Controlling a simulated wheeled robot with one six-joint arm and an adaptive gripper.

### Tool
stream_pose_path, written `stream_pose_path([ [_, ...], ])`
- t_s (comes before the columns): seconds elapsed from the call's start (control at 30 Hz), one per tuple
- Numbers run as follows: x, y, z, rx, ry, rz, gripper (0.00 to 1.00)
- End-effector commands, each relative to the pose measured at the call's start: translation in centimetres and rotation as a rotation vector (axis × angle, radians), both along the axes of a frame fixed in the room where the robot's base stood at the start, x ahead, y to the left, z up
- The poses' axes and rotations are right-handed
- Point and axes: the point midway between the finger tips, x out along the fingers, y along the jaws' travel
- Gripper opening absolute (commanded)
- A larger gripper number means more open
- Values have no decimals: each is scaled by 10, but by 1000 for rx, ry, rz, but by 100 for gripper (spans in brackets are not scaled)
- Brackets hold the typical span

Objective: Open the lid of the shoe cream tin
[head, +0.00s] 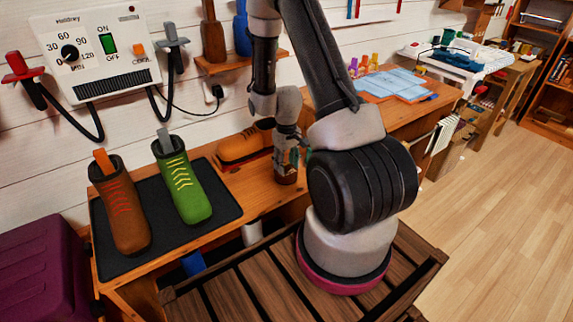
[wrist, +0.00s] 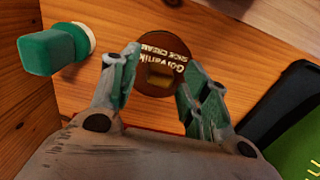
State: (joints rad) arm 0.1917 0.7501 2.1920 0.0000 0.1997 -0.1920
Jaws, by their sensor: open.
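The shoe cream tin (wrist: 158,52) is seen from above in the wrist view. Its round brown lid carries pale "SHOE CREAM" lettering and a small golden-brown block-like patch near the middle. The lid looks seated on the tin. In the head view the tin (head: 286,176) stands on the wooden bench below my gripper (head: 288,152), partly hidden by the fingers. In the wrist view my gripper (wrist: 158,70) is open, with one green-padded finger on each side of the lid. I cannot tell whether the fingers touch it.
A green block with a pale round end (wrist: 50,52) lies left of the tin in the wrist view. An orange shoe (head: 243,147) is behind-left of the tin. A black mat (head: 122,262) holds brown and green boots. Blue sheets (head: 393,84) lie further right.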

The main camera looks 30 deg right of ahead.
Motion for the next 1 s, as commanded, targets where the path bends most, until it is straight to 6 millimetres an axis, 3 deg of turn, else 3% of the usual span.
stream_pose_path([
  [0.33, 0, 0, -7, 0, -1, 0, 46],
  [0.6, 0, 0, -7, 0, -1, 0, 0],
  [1.0, 3, 0, -5, 0, 39, 1, 0],
])
